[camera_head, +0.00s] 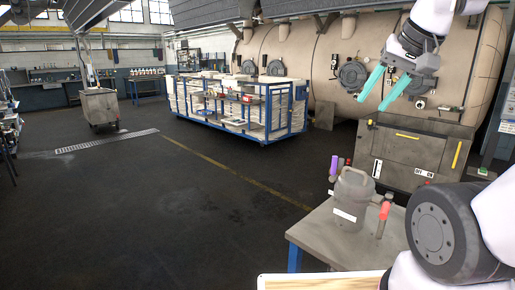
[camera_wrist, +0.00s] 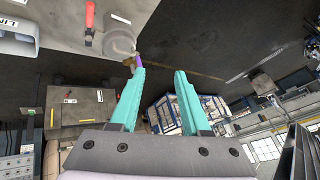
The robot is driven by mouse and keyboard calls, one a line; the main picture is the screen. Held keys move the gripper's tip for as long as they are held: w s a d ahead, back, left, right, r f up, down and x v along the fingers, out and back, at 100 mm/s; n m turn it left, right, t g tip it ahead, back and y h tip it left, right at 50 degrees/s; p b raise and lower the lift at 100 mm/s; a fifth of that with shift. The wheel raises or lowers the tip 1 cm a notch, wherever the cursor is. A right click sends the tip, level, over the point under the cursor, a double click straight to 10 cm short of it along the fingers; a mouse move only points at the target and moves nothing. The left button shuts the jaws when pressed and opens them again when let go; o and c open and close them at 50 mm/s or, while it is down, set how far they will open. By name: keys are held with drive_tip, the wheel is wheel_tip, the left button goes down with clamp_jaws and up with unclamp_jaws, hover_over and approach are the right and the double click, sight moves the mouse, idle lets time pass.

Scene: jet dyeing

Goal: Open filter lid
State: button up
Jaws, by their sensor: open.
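My gripper (camera_head: 372,104) has two teal fingers spread apart, with nothing between them. It hangs in the air in front of the large beige cylindrical machine (camera_head: 300,50), above and left of a dark grey cabinet (camera_head: 405,160). The cabinet has yellow bars (camera_head: 407,136) and an OFF/ON label. Round dark hatches (camera_head: 352,76) sit on the machine. I cannot tell which part is the filter lid. In the wrist view, the gripper (camera_wrist: 160,72) points past the cabinet (camera_wrist: 85,108), which lies to the left; the fingers touch nothing that I can make out.
A grey table (camera_head: 315,235) at lower right holds a grey jug (camera_head: 354,195), a red-handled tool (camera_head: 384,212) and a purple-topped item (camera_head: 334,165). A blue-framed cart (camera_head: 240,105) stands behind. A grey bin (camera_head: 100,106) stands far left. The floor between is clear.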

drive_tip(key=shift+s+a+m+t, duration=0.2)
drive_tip(key=shift+s+m+t, duration=0.1)
drive_tip(key=shift+s, duration=0.15)
clamp_jaws()
drive_tip(key=n+g+h, duration=0.4)
drive_tip(key=n+g, duration=0.1)
drive_tip(key=n, duration=2.6)
hover_over(348, 183)
drive_tip(key=s+a, duration=0.4)
wheel_tip(348, 183, down, 20)
drive_tip(key=w+d+f, duration=0.1)
drive_tip(key=f, duration=0.1)
drive_tip(key=w+d+f, duration=0.1)
drive_tip(key=f, duration=0.2)
drive_tip(key=w+d+f, duration=0.1)
drive_tip(key=f, duration=0.2)
drive_tip(key=shift+w+d+f, duration=0.1)
drive_tip(key=shift+w+f, duration=0.15)
drive_tip(key=shift+w+d+r, duration=0.45)
drive_tip(key=shift+w+r, duration=0.05)
